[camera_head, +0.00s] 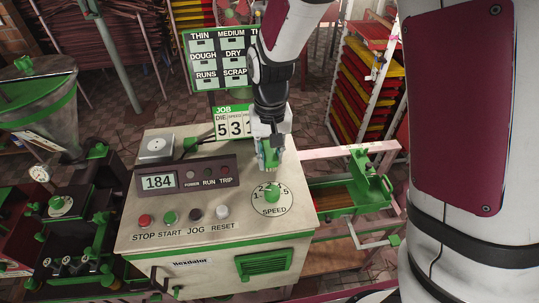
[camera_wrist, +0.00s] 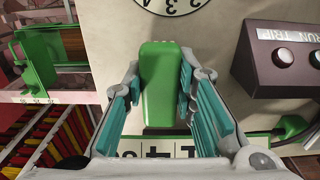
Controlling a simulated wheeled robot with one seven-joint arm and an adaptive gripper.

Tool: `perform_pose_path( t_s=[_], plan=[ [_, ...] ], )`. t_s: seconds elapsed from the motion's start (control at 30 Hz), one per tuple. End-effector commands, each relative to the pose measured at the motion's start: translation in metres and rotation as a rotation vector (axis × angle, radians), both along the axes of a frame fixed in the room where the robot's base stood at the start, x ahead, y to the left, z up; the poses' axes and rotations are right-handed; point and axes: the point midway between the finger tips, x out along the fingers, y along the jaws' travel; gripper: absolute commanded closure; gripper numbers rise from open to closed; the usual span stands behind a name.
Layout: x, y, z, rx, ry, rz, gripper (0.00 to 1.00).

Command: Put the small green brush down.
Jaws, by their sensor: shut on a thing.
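My gripper (camera_head: 270,152) is above the back right part of the control box's top in the camera_head view. The small green brush (camera_wrist: 160,85) is between its fingers in the camera_wrist view, and the gripper (camera_wrist: 160,82) is shut on it. Only a little of the brush (camera_head: 270,160) shows in the camera_head view. I cannot tell whether the brush touches the top of the box. Its bristles are hidden.
The control box (camera_head: 225,222) has a green SPEED knob (camera_head: 272,194), a row of buttons (camera_head: 183,216) and a raised display (camera_head: 182,180). A grey block (camera_head: 158,148) stands at its back left. The job number cards (camera_head: 232,124) stand behind it. A green-framed fixture (camera_head: 365,185) is to the right.

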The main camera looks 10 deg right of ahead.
Motion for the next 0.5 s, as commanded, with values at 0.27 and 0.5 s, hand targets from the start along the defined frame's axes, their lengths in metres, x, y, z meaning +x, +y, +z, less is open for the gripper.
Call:
perform_pose_path(
  t_s=[0.27, 0.5],
  plan=[
    [0.000, 0.000, -0.014, 0.001, -0.002, -0.001, 1.00],
    [0.000, 0.000, -0.017, 0.000, -0.001, -0.001, 1.00]
  ],
)
